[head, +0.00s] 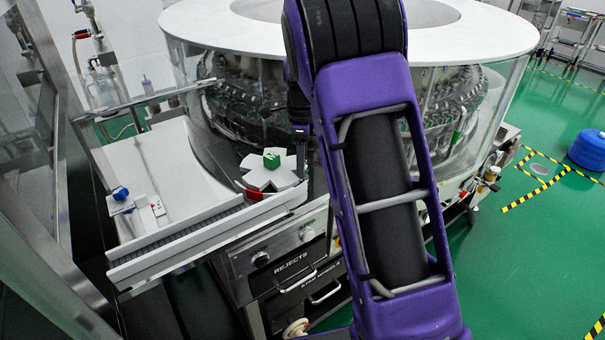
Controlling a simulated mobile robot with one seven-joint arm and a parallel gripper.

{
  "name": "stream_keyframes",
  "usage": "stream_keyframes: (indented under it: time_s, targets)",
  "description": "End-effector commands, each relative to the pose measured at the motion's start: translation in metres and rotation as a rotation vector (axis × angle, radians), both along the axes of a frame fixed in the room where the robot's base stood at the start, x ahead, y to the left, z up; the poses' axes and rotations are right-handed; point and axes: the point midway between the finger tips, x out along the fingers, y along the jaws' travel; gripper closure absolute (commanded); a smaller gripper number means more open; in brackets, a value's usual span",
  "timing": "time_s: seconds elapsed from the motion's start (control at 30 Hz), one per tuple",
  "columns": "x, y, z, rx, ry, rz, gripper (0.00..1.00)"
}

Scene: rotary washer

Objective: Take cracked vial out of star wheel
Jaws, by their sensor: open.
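The white star wheel (257,179) sits on the machine's deck at the lower left of the round washer, with a green block (271,160) on its hub. A red piece (254,194) shows at its front edge. My gripper (301,172) points down at the star wheel's right side, partly hidden by my purple arm. It is open; its fingers are thin and small here. I cannot make out the cracked vial; any vial near the fingers is too small or hidden.
The washer's clear round guard (190,85) stands behind the star wheel under a white top ring (215,28). A conveyor rail (190,240) runs along the front left. Below is a drawer marked REJECTS (290,265). A glass panel (30,130) stands far left.

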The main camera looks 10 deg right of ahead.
Motion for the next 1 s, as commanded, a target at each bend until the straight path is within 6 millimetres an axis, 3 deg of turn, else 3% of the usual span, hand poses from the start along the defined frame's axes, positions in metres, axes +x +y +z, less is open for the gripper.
stream_keyframes:
  time_s: [0.27,0.57,0.87,1.0]
  targets:
    - [0.000,0.000,-0.005,0.000,0.000,0.000,0.48]
    - [0.000,0.000,-0.004,0.000,0.000,0.000,0.99]
    - [0.000,0.000,-0.004,0.000,-0.001,0.001,1.00]
    - [0.001,0.000,0.008,0.000,-0.004,0.001,1.00]
